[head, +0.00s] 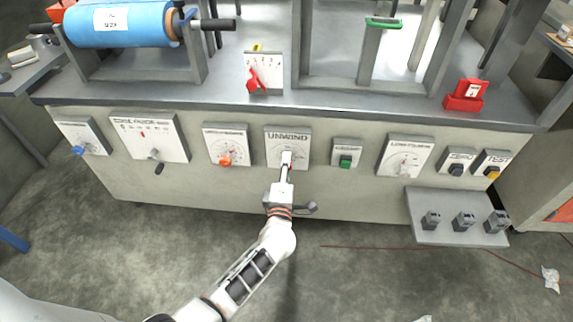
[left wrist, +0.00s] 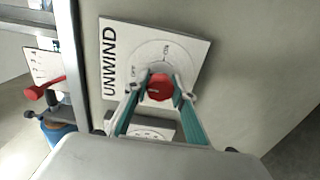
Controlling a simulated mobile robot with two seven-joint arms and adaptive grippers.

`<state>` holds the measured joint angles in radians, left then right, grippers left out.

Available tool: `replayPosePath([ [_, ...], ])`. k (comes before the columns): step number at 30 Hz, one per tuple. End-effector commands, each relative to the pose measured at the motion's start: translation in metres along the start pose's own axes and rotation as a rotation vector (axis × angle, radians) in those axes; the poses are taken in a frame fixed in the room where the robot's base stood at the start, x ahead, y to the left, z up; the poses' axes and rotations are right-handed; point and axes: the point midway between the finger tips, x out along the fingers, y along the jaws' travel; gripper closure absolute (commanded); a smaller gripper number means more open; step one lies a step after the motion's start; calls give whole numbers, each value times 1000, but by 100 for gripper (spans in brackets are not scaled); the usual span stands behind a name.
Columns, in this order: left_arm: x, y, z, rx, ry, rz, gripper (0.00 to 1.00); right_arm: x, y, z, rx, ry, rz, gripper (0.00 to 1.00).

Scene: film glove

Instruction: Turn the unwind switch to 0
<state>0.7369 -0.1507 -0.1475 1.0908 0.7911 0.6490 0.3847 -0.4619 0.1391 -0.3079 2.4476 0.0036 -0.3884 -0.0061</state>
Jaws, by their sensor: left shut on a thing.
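The unwind panel (head: 288,134) is a white plate lettered UNWIND on the machine's front, with a dial ring of small marks. It also shows close up in the left wrist view (left wrist: 187,45), turned sideways. Its red switch knob (left wrist: 160,87) sits at the dial's centre. My left gripper (head: 287,160) reaches the panel from below. In the left wrist view its two fingers (left wrist: 160,95) are closed on either side of the red knob. The gripper hides most of the knob in the head view. The knob's exact setting is too small to read. My right gripper is not in view.
An orange knob (head: 225,160) on a dial panel sits left of the unwind panel, and a green button (head: 346,161) sits to its right. A grey shelf with pedals (head: 455,239) juts out at lower right. The floor in front is mostly clear.

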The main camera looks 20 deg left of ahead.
Motion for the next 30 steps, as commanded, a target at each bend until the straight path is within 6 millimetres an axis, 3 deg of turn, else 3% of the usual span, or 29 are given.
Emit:
replayPosePath([
  [16, -1, -1, 2, -23, -3, -3, 97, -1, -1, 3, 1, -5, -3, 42],
  [17, -1, -1, 2, -23, -3, -3, 68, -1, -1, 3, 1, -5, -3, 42],
  [18, -1, -1, 2, -23, -2, -3, 58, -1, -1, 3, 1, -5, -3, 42],
  [30, 0, 0, 0, -7, -1, 0, 58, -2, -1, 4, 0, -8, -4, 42],
])
